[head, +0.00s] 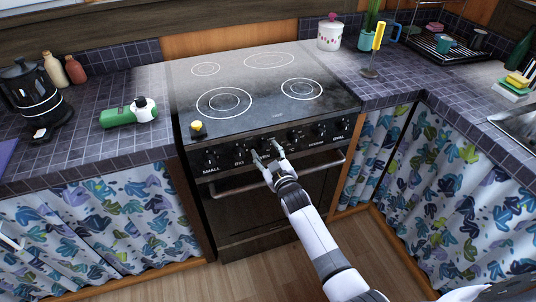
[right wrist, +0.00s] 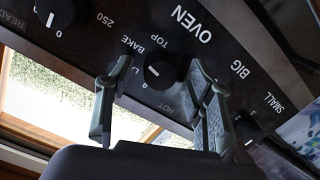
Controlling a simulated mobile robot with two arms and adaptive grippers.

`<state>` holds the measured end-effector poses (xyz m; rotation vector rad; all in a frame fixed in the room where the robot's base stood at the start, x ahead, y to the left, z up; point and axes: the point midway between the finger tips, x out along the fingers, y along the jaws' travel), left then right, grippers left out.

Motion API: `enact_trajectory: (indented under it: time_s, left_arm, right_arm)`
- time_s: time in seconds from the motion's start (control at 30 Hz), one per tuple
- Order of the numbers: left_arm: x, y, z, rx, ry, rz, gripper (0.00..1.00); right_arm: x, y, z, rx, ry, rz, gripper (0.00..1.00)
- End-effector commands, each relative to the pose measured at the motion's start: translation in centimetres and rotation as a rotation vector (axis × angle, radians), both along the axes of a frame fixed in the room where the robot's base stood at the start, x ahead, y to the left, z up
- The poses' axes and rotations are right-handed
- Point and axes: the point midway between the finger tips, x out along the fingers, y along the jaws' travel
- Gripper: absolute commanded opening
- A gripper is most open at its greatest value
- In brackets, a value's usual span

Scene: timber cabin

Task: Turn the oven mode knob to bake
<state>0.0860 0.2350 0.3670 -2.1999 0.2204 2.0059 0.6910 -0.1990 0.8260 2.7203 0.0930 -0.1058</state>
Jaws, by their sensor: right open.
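The oven mode knob (right wrist: 163,71) is a round black knob on the black front panel, with a white mark. OVEN, TOP, BAKE, HOT and 0 are printed around it in the right wrist view. Its white mark points roughly toward the 0, not at BAKE. My right gripper (right wrist: 150,76) is open, with one finger on each side of the knob; I cannot tell whether either finger touches it. In the head view, my right gripper (head: 266,152) reaches the middle of the oven's panel and partly hides the knobs there. My left gripper is not in view.
The oven handle (head: 235,191) runs below the panel. Other knobs sit on both sides, including one marked 250 (right wrist: 56,13). A yellow-topped shaker (head: 198,128) stands at the cooktop's front left. A green and white bottle (head: 128,113) lies on the left counter.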

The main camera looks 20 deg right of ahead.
Motion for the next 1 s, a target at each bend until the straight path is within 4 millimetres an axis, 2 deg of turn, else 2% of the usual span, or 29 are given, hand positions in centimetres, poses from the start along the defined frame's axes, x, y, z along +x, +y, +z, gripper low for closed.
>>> enact_trajectory:
  time_s: [0.17, 0.5, 0.63, 0.8, 1.0]
  left_arm:
    - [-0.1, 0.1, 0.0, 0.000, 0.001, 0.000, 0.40]
    - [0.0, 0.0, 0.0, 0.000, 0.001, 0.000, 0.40]
    - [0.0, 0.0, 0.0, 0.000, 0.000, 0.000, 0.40]
    - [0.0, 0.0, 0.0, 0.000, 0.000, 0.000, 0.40]
    - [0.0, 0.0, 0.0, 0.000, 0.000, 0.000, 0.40]
  right_arm:
    - [-1.3, -0.1, 0.0, 0.000, 0.001, 0.000, 0.49]
    - [-8.1, -0.4, 0.6, 0.000, 0.003, 0.000, 0.49]
    - [-10.3, -0.5, 0.8, 0.000, 0.002, 0.000, 0.49]
    - [-11.7, -0.6, 1.0, 0.000, 0.001, 0.000, 0.49]
    - [-12.0, -0.6, 1.0, 0.000, 0.001, 0.000, 0.49]
